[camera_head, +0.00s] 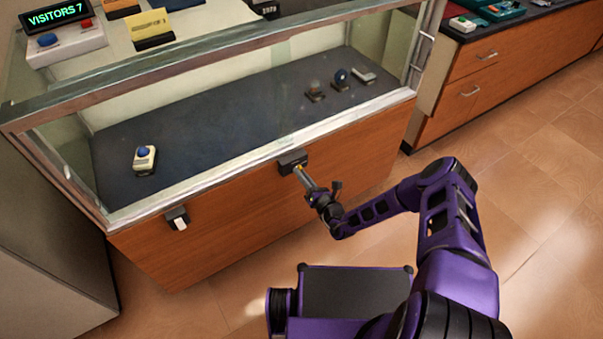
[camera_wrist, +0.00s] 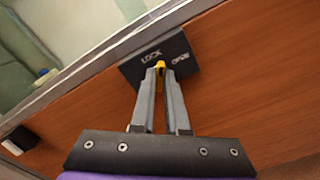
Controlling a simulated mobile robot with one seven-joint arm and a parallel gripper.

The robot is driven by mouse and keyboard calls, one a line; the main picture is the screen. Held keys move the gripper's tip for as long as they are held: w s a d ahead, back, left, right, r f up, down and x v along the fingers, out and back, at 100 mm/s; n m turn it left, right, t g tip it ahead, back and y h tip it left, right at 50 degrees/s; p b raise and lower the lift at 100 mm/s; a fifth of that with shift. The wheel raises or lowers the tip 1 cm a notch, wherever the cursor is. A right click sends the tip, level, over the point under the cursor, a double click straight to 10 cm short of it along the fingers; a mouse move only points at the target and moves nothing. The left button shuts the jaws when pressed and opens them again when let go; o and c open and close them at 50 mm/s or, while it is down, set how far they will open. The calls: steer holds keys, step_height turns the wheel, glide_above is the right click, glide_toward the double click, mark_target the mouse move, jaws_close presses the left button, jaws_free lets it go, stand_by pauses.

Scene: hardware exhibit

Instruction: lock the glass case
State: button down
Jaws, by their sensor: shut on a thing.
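The glass case (camera_head: 255,75) has a metal frame and a wooden front. A dark lock plate (camera_head: 292,161) sits on the wood just below the frame. In the wrist view the lock plate (camera_wrist: 175,55) carries the words LOCK on the left and OPEN on the right. A small yellow key or knob (camera_wrist: 160,66) stands at the plate's lower middle, nearer the LOCK word. My gripper (camera_head: 300,171) reaches the plate from the front; in the wrist view my gripper's fingertips (camera_wrist: 160,72) are shut on the yellow piece, which they partly hide.
A second dark fitting with a white part (camera_head: 177,219) is on the wooden front to the left. Inside the case are a device with a blue button (camera_head: 144,159) and several small exhibits at the right. A drawer cabinet (camera_head: 475,90) stands at the right. The floor in front is clear.

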steer(key=n+p, duration=0.1)
steer(key=n, duration=0.5)
steer(key=shift+n+p, duration=0.3)
steer(key=shift+p, duration=0.05)
stand_by(0.3)
steer(key=c, duration=0.9)
jaws_free()
steer(key=shift+d, duration=0.1)
